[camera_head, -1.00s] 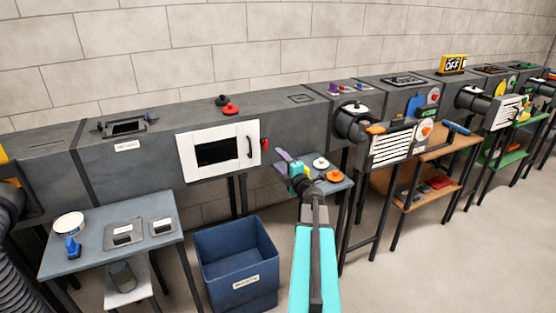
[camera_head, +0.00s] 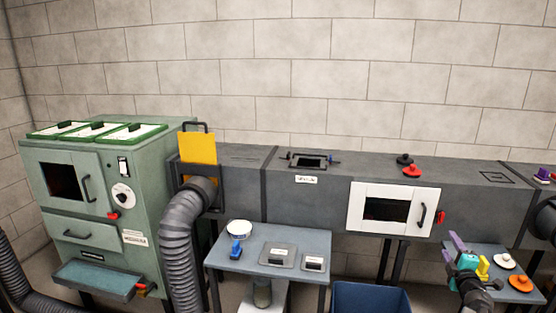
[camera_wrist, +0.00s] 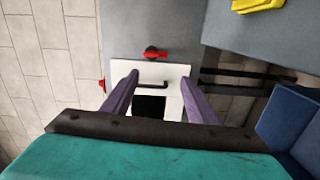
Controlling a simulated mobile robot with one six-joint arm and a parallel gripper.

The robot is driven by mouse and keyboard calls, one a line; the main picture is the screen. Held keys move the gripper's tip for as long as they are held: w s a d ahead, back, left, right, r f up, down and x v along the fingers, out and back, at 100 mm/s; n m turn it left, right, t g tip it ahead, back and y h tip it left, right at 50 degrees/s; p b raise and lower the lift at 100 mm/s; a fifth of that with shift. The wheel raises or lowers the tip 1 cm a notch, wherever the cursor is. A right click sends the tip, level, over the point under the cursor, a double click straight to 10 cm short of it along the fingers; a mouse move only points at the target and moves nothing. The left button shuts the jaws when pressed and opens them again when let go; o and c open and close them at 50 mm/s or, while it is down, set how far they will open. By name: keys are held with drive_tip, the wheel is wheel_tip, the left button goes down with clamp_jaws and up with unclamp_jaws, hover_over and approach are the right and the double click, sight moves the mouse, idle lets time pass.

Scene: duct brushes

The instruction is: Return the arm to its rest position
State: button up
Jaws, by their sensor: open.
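My gripper (camera_head: 453,247) is at the lower right of the head view, in front of the duct and by the small blue-grey table (camera_head: 520,296). Its two purple fingers are spread in the wrist view (camera_wrist: 159,82), with nothing held between them. Beyond them the wrist view shows the white duct door (camera_wrist: 175,73) with its dark window, handle and red latch (camera_wrist: 155,53). My arm shows only partly at the bottom edge of the head view.
A yellow block (camera_head: 483,267), a white knob (camera_head: 504,261) and an orange knob (camera_head: 521,283) are on the small table. A blue bin (camera_head: 370,298) stands left of it. Another table (camera_head: 225,262) and a green cabinet (camera_head: 150,215) are farther left.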

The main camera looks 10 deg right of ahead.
drive_tip(key=s+a+f+m+g+y+p, duration=0.15)
drive_tip(key=a+f+m+g, duration=0.35)
drive_tip(key=a+f, duration=1)
drive_tip(key=s+a+f+m+g+y+p, duration=0.15)
drive_tip(key=a+f+m+g, duration=0.4)
drive_tip(key=a+f, duration=0.95)
drive_tip(key=s+a+f+m+g+y, duration=0.15)
drive_tip(key=s+a+f+g, duration=0.35)
drive_tip(key=s+a+f, duration=0.65)
drive_tip(key=s+a+f+g+y, duration=0.2)
drive_tip(key=s+a+g, duration=0.4)
drive_tip(key=s+a, duration=0.9)
drive_tip(key=s+y, duration=0.1)
drive_tip(key=s, duration=0.2)
drive_tip(key=shift+s+f+p, duration=0.2)
drive_tip(key=shift+s+p, duration=0.05)
drive_tip(key=shift+p, duration=0.05)
drive_tip(key=shift+a, duration=0.1)
